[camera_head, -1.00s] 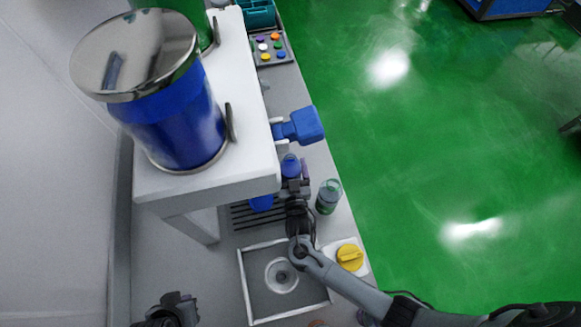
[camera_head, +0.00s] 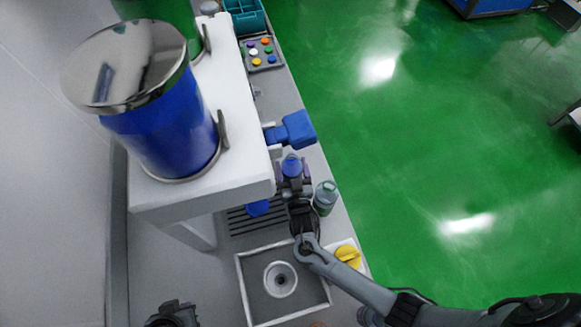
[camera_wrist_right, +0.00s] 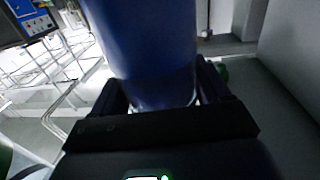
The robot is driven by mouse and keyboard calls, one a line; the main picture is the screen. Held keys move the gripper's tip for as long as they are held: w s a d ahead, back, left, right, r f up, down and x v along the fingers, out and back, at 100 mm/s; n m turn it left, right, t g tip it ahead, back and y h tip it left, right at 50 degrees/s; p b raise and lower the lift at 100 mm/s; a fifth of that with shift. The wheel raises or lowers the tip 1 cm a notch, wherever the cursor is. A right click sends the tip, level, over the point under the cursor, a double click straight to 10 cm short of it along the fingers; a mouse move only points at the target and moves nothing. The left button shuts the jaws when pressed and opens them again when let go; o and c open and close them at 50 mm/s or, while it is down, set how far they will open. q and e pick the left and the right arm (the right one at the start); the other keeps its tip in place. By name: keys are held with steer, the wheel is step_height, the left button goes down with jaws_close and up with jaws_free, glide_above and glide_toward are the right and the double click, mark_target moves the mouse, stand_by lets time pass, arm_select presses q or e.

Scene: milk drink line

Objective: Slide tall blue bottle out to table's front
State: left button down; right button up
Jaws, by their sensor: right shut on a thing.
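The tall blue bottle (camera_head: 291,164) stands under the blue tap, just out from the shelf edge in the head view. My right gripper (camera_head: 294,182) is shut on it. In the right wrist view the blue bottle (camera_wrist_right: 148,55) fills the space between the two dark fingers, and its lower end shows near the palm. My left gripper (camera_head: 174,314) is at the bottom left edge, cut off by the frame, away from the bottle. Its fingers are too unclear to judge.
A grey-green bottle (camera_head: 325,198) stands close right of my right gripper. A blue tap (camera_head: 290,130) juts out above. A slotted drain grille (camera_head: 243,221), a blue item (camera_head: 257,208), a square basin (camera_head: 249,295) and a yellow knob (camera_head: 347,257) are nearby. Green floor lies beyond the table edge.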

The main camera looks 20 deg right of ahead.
steer(key=shift+s+a, duration=0.15)
steer(key=shift+a, duration=0.7)
steer(key=shift+s+a, duration=0.1)
steer(key=shift+a, duration=0.5)
steer(key=o, duration=1.5)
steer(key=shift+c, duration=0.2)
